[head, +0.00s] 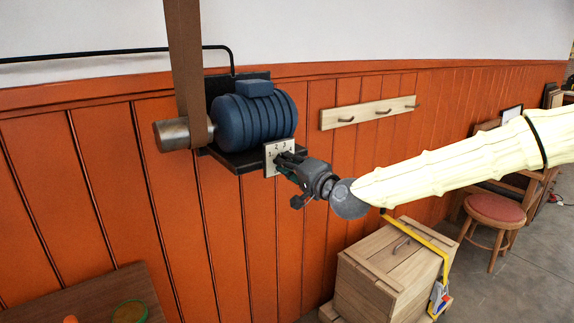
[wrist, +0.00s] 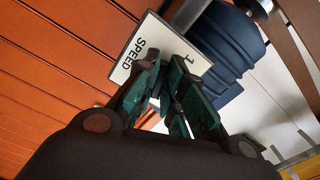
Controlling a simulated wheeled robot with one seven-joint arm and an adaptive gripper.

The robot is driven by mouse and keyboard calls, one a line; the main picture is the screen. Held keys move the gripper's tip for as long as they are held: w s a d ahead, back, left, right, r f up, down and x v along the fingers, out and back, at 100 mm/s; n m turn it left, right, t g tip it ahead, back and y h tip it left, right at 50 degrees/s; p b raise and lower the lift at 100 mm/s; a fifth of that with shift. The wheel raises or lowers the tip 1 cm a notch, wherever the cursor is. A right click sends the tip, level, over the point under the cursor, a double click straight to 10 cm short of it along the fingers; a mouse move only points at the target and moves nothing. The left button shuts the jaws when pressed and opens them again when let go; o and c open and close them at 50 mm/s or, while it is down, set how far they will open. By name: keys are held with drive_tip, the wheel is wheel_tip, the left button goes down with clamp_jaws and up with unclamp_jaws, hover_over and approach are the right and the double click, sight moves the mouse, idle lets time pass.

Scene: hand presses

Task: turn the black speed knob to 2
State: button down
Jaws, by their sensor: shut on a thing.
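The white speed plate (head: 270,150) is fixed beside the blue motor, with small black numerals along its top part. My gripper (head: 284,162) reaches it from the right and is shut on the black speed knob at the plate's front. The fingers hide the knob almost wholly, so I cannot tell where its pointer stands. In the wrist view, the plate (wrist: 131,62) looks tilted and shows a "1" and the word SPEED. My gripper's green-padded fingers (wrist: 166,84) are close together at its lower right edge and cover the other numerals.
The blue motor (head: 256,120) sits on a black wall bracket, with a brown belt (head: 186,60) on its metal pulley (head: 172,134). A peg rail (head: 367,111) is on the orange panelled wall. A wooden crate (head: 385,275) stands below my arm, and a red-topped stool (head: 497,208) is at right.

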drive_tip(key=c, duration=1.5)
unclamp_jaws()
drive_tip(key=shift+s+d, duration=0.1)
drive_tip(key=v, duration=1.1)
drive_tip(key=shift+s+d, duration=0.25)
drive_tip(key=shift+s, duration=0.05)
drive_tip(key=shift+f, duration=0.1)
